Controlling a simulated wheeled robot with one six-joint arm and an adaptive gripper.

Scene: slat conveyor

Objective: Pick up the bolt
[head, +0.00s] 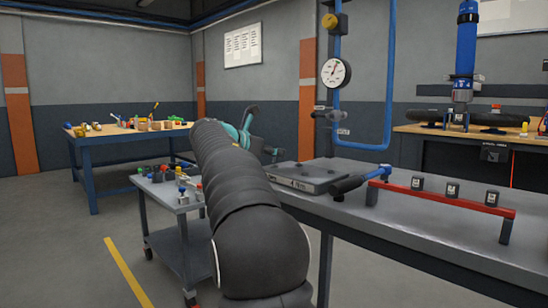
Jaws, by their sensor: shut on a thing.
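I see no bolt that I can make out in the head view. My black ribbed arm fills the lower middle and reaches away from the camera. What the gripper holds cannot be seen.
A grey workbench (390,232) at right carries a red bar (440,198) with dark blocks, a blue-handled tool (358,182) and a flat grey plate (306,177). A small cart (168,193) with small parts stands left of my arm. The left floor is clear.

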